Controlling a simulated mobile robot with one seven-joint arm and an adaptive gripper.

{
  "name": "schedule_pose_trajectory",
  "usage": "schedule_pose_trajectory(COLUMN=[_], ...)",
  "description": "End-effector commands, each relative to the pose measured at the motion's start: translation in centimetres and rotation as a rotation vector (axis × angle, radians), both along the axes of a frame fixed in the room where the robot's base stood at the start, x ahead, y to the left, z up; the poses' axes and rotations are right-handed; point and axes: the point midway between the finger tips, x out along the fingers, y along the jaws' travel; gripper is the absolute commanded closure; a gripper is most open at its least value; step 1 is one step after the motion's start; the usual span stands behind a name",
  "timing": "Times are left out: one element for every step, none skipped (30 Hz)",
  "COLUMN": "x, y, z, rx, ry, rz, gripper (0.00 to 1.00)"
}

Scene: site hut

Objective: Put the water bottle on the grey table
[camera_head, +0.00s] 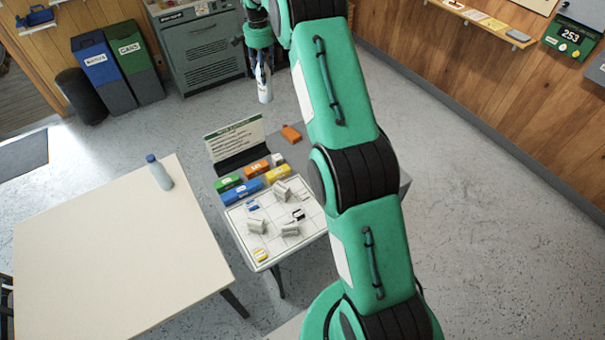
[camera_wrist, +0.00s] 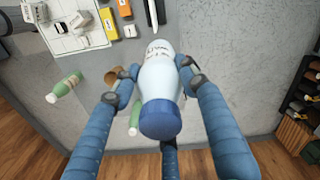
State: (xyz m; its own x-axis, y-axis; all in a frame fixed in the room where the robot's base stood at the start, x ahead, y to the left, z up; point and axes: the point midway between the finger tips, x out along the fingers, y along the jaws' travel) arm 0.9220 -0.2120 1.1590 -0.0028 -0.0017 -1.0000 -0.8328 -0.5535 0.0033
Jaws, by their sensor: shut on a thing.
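A pale bottle (camera_wrist: 158,78) with a blue cap and a printed label is between the fingers of my gripper (camera_wrist: 150,88), its cap towards the wrist camera. In the head view my gripper (camera_head: 261,62) is at the top, with the held bottle (camera_head: 264,86) hanging below it, base down and clear of the tables. The fingers are shut on it. A grey tabletop (camera_head: 312,148) shows behind the white gridded tray, partly hidden by my arm. A similar blue-capped bottle (camera_head: 160,173) stands on the cream table (camera_head: 105,255).
The gridded tray (camera_head: 272,245) carries several small boxes. A sign (camera_head: 235,138) and an orange item (camera_head: 291,133) are nearby. Bins (camera_head: 103,68) and a grey cabinet (camera_head: 205,50) stand at the back. Green bottles (camera_wrist: 66,86) and a brown round thing (camera_wrist: 114,75) show below my gripper.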

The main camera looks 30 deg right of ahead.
Motion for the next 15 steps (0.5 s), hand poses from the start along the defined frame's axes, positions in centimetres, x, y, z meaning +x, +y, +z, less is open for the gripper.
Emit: schedule_pose_trajectory(x=[-0.3, -0.5, -0.8, -1.0, -1.3, -1.7, -1.9, -2.2, -2.5, -2.7, -3.0, -3.3, -3.5, -3.7, -4.0], y=[-2.3, -3.5, -5.0, -6.2, -7.3, -8.8, -9.9, -10.9, -12.1, -13.0, -13.8, -14.8, -15.4, -16.1, -16.9], z=[0.2, 0.2, 0.1, 0.1, 0.1, 0.0, 0.1, 0.1, 0.1, 0.1, 0.1, 0.1, 0.1, 0.1, 0.0], rx=[-0.001, -0.001, -0.001, -0.001, -0.001, -0.001, -0.002, -0.001, -0.001, -0.002, -0.002, -0.002, -0.002, -0.001, -0.002], ry=[-0.003, -0.003, -0.003, -0.002, -0.002, -0.002, -0.002, -0.003, -0.003, -0.004, -0.004, -0.004, -0.004, -0.003, -0.002], rz=[-0.031, -0.048, -0.070, -0.087, -0.103, -0.125, -0.140, -0.155, -0.173, -0.186, -0.198, -0.212, -0.221, -0.231, -0.243], gripper=[1.00, 1.00, 1.00, 1.00, 1.00, 1.00, 1.00, 1.00, 1.00, 1.00, 1.00, 1.00, 1.00, 1.00, 1.00])
